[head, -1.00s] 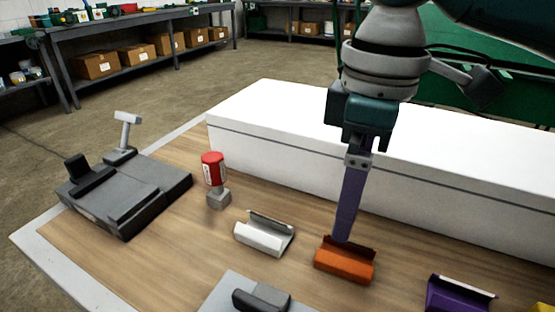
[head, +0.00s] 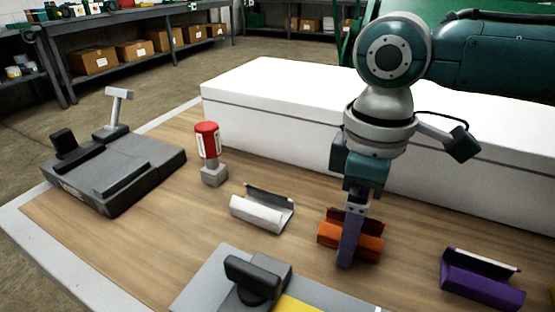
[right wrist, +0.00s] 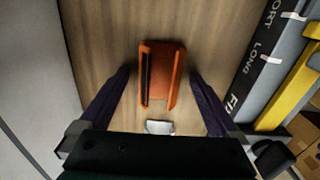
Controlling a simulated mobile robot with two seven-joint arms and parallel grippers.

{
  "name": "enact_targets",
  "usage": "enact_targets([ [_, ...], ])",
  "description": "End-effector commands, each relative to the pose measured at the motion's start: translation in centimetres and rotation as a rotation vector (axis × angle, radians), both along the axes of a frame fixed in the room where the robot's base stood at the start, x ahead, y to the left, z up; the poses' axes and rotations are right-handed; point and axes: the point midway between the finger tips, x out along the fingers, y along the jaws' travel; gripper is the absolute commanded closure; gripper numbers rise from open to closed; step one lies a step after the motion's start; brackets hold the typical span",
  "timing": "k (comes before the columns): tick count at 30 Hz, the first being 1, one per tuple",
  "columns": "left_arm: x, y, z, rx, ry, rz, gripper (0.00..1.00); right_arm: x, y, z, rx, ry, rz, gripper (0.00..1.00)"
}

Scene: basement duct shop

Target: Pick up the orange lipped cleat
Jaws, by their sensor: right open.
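The orange lipped cleat (head: 368,246) lies on the wooden bench top, and its middle is partly hidden behind my right gripper's purple finger in the head view. My right gripper (head: 345,264) points down over it. In the right wrist view the cleat (right wrist: 160,78) lies lengthwise between the two spread, empty purple fingers, with a gap on each side. The fingers do not appear to touch it. My left gripper is not in view.
A white cleat (head: 261,211) lies left of the orange one, and a purple cleat (head: 482,279) lies right. A red-topped tool (head: 208,145) and a grey machine (head: 115,175) stand further left. A long white box (head: 290,125) runs behind. A grey block with black handle (head: 253,278) is in front.

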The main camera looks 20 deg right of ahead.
Motion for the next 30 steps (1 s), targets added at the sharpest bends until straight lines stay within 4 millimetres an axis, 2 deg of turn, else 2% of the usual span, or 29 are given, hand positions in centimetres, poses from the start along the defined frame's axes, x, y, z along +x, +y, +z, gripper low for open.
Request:
enact_targets([
  [6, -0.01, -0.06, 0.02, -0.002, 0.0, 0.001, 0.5, -0.01, 0.02, -0.03, 0.0, 0.0, 0.001, 0.04],
  [30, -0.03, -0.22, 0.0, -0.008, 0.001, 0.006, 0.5, 0.02, 0.04, 0.01, 0.001, -0.001, 0.0, 0.92],
])
